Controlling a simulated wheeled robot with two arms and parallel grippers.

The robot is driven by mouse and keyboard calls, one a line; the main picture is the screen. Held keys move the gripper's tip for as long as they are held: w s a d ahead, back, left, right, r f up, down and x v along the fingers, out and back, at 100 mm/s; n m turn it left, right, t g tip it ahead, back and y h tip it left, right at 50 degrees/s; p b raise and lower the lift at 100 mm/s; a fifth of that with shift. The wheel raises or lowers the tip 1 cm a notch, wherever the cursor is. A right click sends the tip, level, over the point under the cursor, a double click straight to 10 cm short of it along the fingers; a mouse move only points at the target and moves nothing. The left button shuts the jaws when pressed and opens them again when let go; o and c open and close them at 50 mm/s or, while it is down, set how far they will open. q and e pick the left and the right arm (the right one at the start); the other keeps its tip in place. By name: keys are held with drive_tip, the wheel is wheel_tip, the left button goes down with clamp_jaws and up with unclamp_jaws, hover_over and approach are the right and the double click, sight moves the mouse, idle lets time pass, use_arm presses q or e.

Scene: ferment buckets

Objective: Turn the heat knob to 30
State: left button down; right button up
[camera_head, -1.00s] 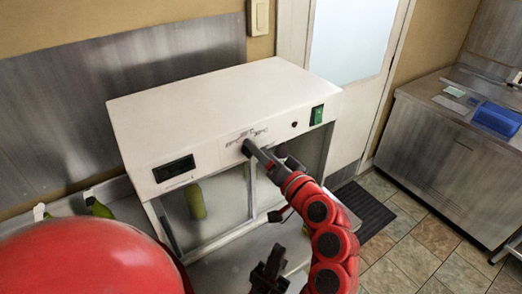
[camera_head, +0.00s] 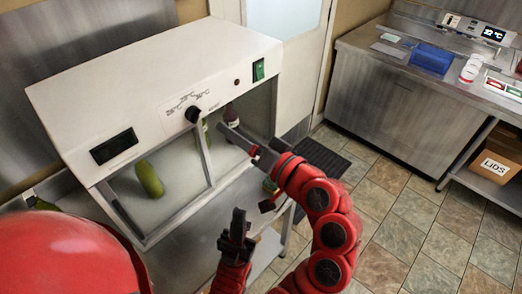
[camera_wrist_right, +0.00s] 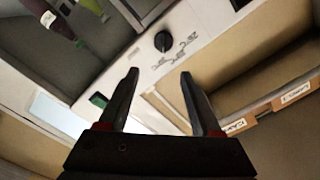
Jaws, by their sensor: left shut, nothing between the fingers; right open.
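The black heat knob (camera_head: 193,115) sits on the front panel of the white heated cabinet (camera_head: 150,75). In the right wrist view the knob (camera_wrist_right: 162,41) shows beyond the gap between the open fingers (camera_wrist_right: 160,80), not touched. My left gripper (camera_head: 238,222) is shut and empty, low in front of the cabinet.
A dark display (camera_head: 114,146) and a green switch (camera_head: 258,69) are on the cabinet panel. A green bottle (camera_head: 149,178) shows behind the front opening. A steel counter with a blue tray (camera_head: 431,59) and a LiDS box (camera_head: 494,167) stand to the right.

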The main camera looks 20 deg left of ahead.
drive_tip(key=p+v, duration=0.7)
drive_tip(key=shift+s, duration=0.25)
drive_tip(key=shift+d, duration=0.1)
